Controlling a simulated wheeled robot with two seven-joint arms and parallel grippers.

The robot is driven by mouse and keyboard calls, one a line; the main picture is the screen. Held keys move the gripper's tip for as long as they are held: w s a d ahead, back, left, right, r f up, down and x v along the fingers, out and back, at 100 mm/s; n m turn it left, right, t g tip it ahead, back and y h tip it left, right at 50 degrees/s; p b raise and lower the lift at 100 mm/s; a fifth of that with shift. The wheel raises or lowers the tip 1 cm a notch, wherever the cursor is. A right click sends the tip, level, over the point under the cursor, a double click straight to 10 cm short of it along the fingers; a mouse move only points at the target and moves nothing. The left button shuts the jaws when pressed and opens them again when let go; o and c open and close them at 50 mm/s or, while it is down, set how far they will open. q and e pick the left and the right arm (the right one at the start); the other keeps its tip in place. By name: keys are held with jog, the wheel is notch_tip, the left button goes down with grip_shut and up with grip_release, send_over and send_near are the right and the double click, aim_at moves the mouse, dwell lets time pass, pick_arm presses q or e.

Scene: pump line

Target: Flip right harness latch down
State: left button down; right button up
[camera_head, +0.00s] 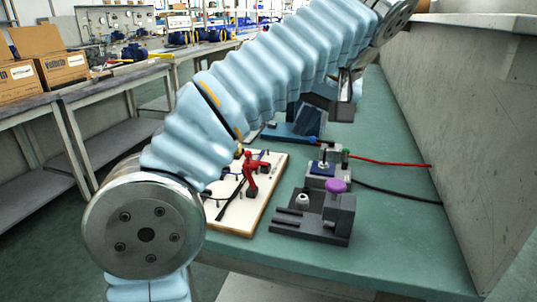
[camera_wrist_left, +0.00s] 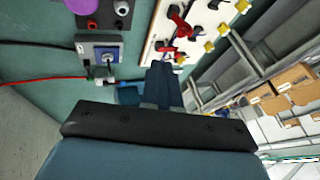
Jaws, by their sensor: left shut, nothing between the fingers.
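The harness board (camera_head: 237,222) is a cream panel on the green bench, with black cables and pegs. A red latch (camera_head: 250,172) stands up near its right side in the head view; my left arm hides the board's left part. In the left wrist view the board (camera_wrist_left: 153,32) shows two red latch parts, an upper one (camera_wrist_left: 180,22) and a lower one (camera_wrist_left: 165,47). My left gripper (camera_head: 343,108) is beyond the board, above the bench. Its dark fingers (camera_wrist_left: 160,68) are shut and empty, and I see no clear contact with the latch. My right gripper is not in view.
A dark grey fixture (camera_head: 340,217) with a purple knob (camera_head: 335,186) stands right of the board. Behind it is a grey connector block (camera_head: 322,180) with red and black cables. A blue object (camera_head: 290,132) sits farther back. A grey wall (camera_head: 470,130) bounds the right.

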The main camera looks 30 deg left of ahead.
pick_arm(q)
jog(key=a+b+x, duration=0.1)
jog(key=x, duration=0.5)
jog(key=s+a+r+b+x, duration=0.1)
jog(key=x, duration=0.5)
jog(key=shift+s+a+f+b, duration=0.25)
jog(key=shift+a+f+b, duration=0.05)
jog(key=shift+a+b, duration=0.1)
